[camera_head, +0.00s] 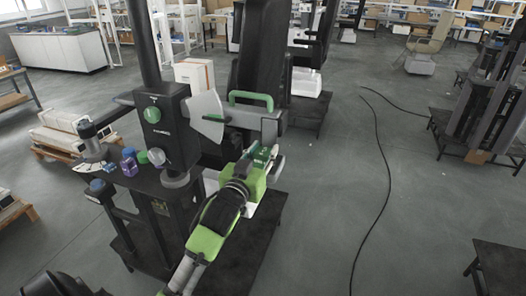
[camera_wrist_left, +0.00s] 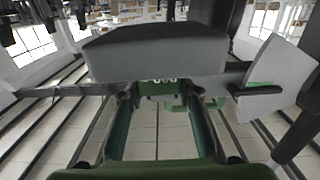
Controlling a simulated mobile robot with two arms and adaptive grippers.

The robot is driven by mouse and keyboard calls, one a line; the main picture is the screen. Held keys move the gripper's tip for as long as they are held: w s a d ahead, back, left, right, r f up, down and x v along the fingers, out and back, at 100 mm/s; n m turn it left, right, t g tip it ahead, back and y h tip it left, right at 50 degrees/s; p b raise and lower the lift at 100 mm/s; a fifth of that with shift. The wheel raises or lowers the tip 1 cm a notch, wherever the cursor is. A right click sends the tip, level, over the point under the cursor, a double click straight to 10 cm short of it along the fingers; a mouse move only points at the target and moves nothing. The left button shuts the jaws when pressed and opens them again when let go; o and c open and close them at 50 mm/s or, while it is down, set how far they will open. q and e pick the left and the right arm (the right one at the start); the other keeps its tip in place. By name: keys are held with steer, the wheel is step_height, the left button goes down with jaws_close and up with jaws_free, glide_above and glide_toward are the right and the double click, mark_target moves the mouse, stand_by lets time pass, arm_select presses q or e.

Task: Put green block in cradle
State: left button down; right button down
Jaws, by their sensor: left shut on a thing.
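My left gripper (camera_head: 263,154) reaches up from the bottom in the head view, in front of a dark machine column. In the left wrist view a dark grey block-like body (camera_wrist_left: 155,55) lies just beyond the fingertips. I cannot tell whether they touch it. I cannot single out a loose green block or a cradle. My right gripper is out of view.
A control box (camera_head: 163,128) with a green knob stands left of my gripper, with small purple and blue items (camera_head: 129,161) by it. A light grey plate (camera_head: 208,117) juts out beside it. A black cable (camera_head: 381,170) crosses open floor to the right.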

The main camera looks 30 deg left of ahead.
arm_select(q)
steer(key=shift+s+f, duration=0.1)
steer(key=shift+f, duration=0.15)
steer(key=c, duration=1.9)
jaws_free()
steer(key=shift+f, duration=0.35)
steer(key=o, duration=0.4)
steer(key=shift+r, duration=0.1)
